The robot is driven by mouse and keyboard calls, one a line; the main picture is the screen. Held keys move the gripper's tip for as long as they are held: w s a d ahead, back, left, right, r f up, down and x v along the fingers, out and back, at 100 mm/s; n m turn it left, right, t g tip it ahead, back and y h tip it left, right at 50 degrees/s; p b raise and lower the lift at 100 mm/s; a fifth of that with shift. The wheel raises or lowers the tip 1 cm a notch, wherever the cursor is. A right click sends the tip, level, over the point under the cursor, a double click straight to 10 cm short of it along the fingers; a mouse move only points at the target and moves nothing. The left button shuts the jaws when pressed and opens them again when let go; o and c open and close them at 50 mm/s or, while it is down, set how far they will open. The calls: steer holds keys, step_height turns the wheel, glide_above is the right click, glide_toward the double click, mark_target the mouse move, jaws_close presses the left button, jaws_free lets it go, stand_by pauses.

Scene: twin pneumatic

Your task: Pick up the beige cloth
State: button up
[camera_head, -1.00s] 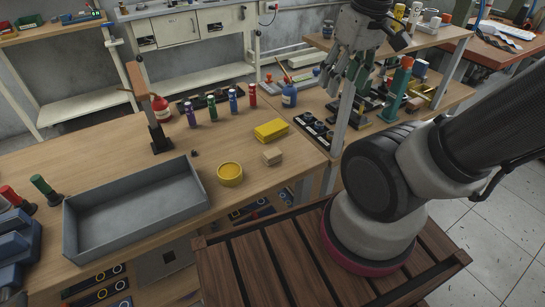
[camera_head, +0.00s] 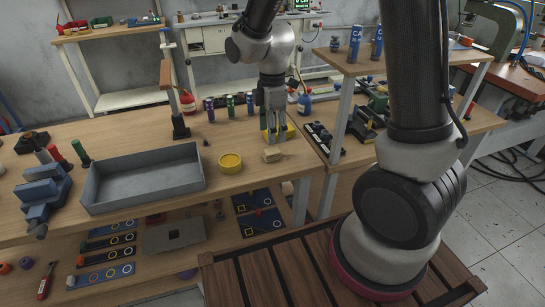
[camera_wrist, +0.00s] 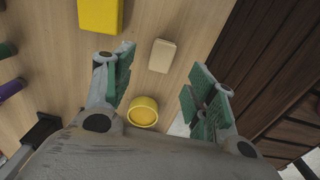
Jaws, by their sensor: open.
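The beige cloth (camera_head: 272,155) is a small, folded, block-like piece lying on the wooden workbench near its front edge. It also shows in the wrist view (camera_wrist: 162,56), between and a little beyond the fingers. My gripper (camera_head: 273,138) points down just behind and above the cloth in the head view. Its green-padded fingers are spread apart and empty in the wrist view (camera_wrist: 162,75). The fingers do not appear to touch the cloth; their exact height above the bench is hard to tell.
A yellow round container (camera_head: 230,164) stands left of the cloth. A yellow block (camera_head: 291,131) lies behind my gripper, partly hidden. A grey tray (camera_head: 142,202) is farther left. Several small bottles and a post (camera_head: 180,128) stand behind. Bare bench surrounds the cloth.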

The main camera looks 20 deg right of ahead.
mark_target(272, 150)
step_height(272, 150, down, 8)
steer(key=shift+s+a+r, duration=0.15)
steer(key=c, duration=1.1)
